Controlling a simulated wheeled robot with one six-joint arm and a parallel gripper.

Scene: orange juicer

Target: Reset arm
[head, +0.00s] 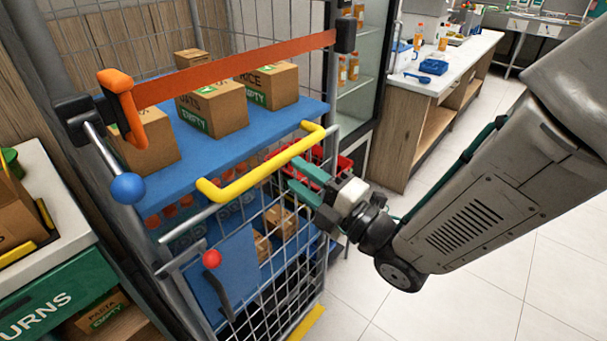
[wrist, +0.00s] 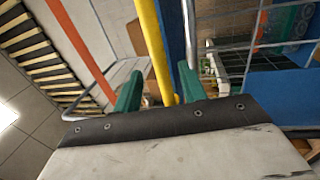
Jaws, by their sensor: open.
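My gripper (head: 300,178) is open in the head view, just in front of the cage trolley and close to the right part of a yellow handle (head: 262,163). The handle runs along the front edge of a blue shelf (head: 240,138). In the wrist view my two green fingers (wrist: 160,90) stand apart, and the yellow handle (wrist: 153,45) passes through the gap between them in the picture. I cannot tell whether the fingers touch it. My forearm reaches in from the right.
Cardboard boxes (head: 212,108) stand on the blue shelf. An orange bar (head: 235,66) spans the trolley above them. A red knob (head: 211,258) and wire mesh lie below. A returns counter (head: 60,285) is at left, a workbench (head: 440,85) behind. The tiled floor (head: 480,290) at right is clear.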

